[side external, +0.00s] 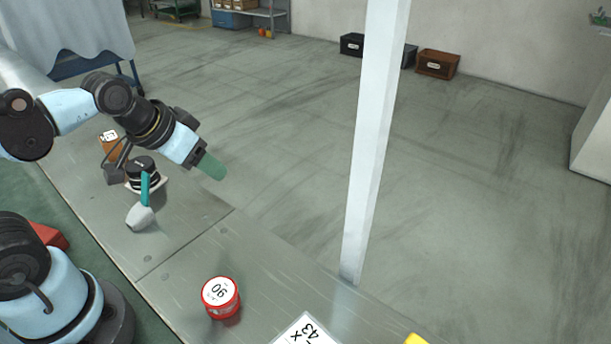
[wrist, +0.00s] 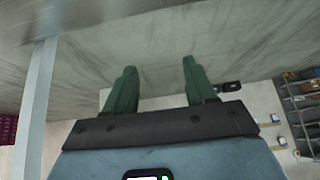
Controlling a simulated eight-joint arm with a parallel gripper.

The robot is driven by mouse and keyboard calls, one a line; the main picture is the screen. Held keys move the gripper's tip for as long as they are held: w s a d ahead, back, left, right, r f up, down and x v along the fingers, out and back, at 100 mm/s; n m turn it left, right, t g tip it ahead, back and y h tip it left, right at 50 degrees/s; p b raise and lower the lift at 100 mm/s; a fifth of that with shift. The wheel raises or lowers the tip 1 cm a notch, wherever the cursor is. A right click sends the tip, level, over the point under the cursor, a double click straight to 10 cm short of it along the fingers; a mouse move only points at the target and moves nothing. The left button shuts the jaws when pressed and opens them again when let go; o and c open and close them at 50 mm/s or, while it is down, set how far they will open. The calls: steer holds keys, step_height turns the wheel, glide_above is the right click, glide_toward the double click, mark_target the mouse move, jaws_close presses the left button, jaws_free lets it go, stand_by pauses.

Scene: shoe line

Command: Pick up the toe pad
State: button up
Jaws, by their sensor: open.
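My gripper (side external: 211,167) has green fingers and is raised over the far edge of the bench, pointing down to the right. In the wrist view its two fingers (wrist: 160,80) stand wide apart with nothing between them. I cannot tell for sure which object is the toe pad. A dark round stacked piece (side external: 144,170) sits on a pale base on the bench, below and left of my gripper. A grey-white piece with an upright teal part (side external: 140,215) lies in front of it. Neither bench piece shows in the wrist view.
The grey bench (side external: 185,270) also holds a red tin marked 90 (side external: 221,298), a white card marked 43 (side external: 305,330) and a small orange-brown box (side external: 110,142). A white post (side external: 373,140) rises at the bench's far edge. Bare bench lies between the tin and the grey-white piece.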

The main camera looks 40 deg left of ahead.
steer(key=s+a+g, duration=0.2)
steer(key=a+g, duration=0.2)
steer(key=a, duration=0.5)
steer(key=r+g, duration=0.1)
steer(key=g, duration=0.2)
glide_above(143, 189)
steer(key=shift+n, duration=0.4)
steer(key=shift+f, duration=5.85)
jaws_close()
steer(key=shift+r, duration=0.2)
